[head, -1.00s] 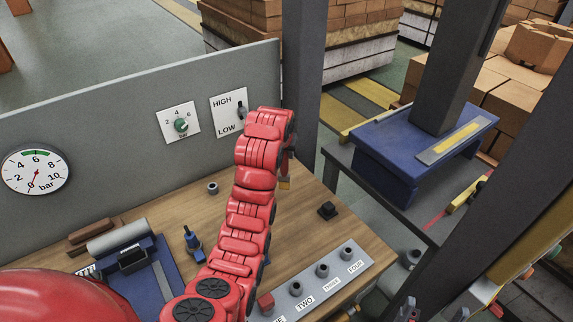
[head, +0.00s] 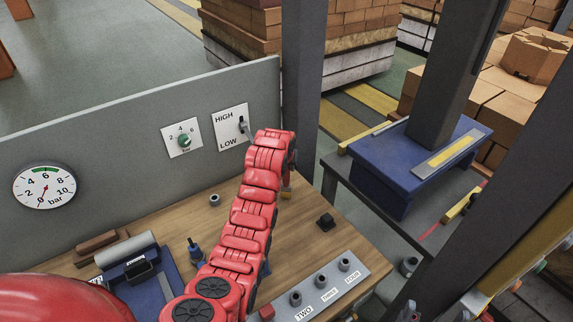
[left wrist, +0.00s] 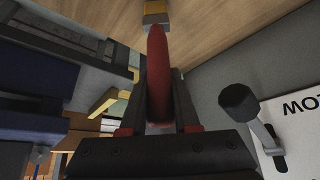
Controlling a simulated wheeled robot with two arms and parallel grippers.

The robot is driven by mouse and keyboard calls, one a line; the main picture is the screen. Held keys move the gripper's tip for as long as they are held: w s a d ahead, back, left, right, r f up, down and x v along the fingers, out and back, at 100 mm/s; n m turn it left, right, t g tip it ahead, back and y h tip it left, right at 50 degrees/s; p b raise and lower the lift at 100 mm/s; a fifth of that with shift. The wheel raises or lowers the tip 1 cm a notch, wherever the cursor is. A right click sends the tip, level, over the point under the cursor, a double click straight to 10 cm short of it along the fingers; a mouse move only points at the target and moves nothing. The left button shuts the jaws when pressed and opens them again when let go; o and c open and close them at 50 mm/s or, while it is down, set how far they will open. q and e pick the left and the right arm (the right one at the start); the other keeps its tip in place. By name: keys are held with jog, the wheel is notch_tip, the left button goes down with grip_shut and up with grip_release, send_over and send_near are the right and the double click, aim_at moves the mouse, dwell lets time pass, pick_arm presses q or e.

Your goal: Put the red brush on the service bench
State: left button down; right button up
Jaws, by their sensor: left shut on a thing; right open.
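The red brush shows in the left wrist view as a red handle (left wrist: 158,80) with a grey ferrule and yellow bristles at its far end. My left gripper (left wrist: 158,115) is shut on the handle. In the head view, only the brush's yellowish end (head: 286,194) shows beside my red arm, which hides most of the gripper. The brush is over the wooden-topped bench (head: 300,220); whether its tip touches the wood I cannot tell. My right gripper (head: 435,313) is partly in view at the bottom edge, open and apart from the bench.
A HIGH/LOW lever (head: 242,126) on the grey back panel (head: 110,115) is close to my left gripper. A dark post (head: 303,90) stands behind.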

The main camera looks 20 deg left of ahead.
pick_arm(q)
jog(key=shift+f, duration=0.1)
jog(key=c, duration=0.7)
grip_release()
jog(key=shift+o, duration=0.2)
jog(key=shift+r, duration=0.25)
jog(key=shift+s, duration=0.1)
jog(key=p+v, duration=0.3)
jog(key=v, duration=0.8)
jog(key=shift+r, duration=0.3)
